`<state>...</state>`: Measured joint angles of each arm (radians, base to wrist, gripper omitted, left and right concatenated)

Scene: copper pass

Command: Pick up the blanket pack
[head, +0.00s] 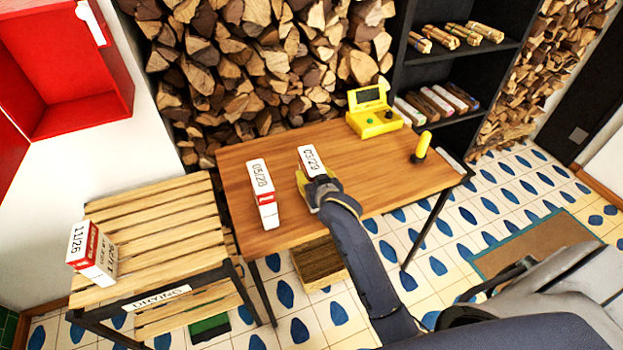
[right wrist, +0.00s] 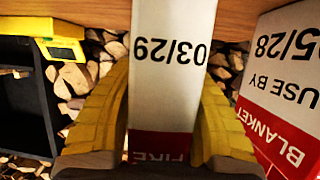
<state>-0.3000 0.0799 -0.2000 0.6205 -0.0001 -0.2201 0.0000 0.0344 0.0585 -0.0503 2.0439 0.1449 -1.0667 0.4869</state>
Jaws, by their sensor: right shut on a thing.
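Three white and red fire blanket packs show in the head view. One, marked 03/29 (head: 311,159), is at the wooden table and between the yellow fingers of my right gripper (head: 318,184). In the right wrist view the fingers (right wrist: 163,125) are shut on both sides of this pack (right wrist: 170,65). I cannot tell whether it is lifted off the table. A second pack, marked 05/28 (head: 263,185), stands just left of it, apart from the gripper. A third, marked 11/26 (head: 90,250), stands on the slatted table at left. My left gripper is out of view.
The brown table (head: 400,175) also holds a yellow device with a screen (head: 372,115) and a yellow-handled thing (head: 422,147). The slatted table (head: 165,235) is at left. Stacked firewood (head: 260,60) and a dark shelf (head: 465,75) stand behind. A red cabinet (head: 80,65) hangs upper left.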

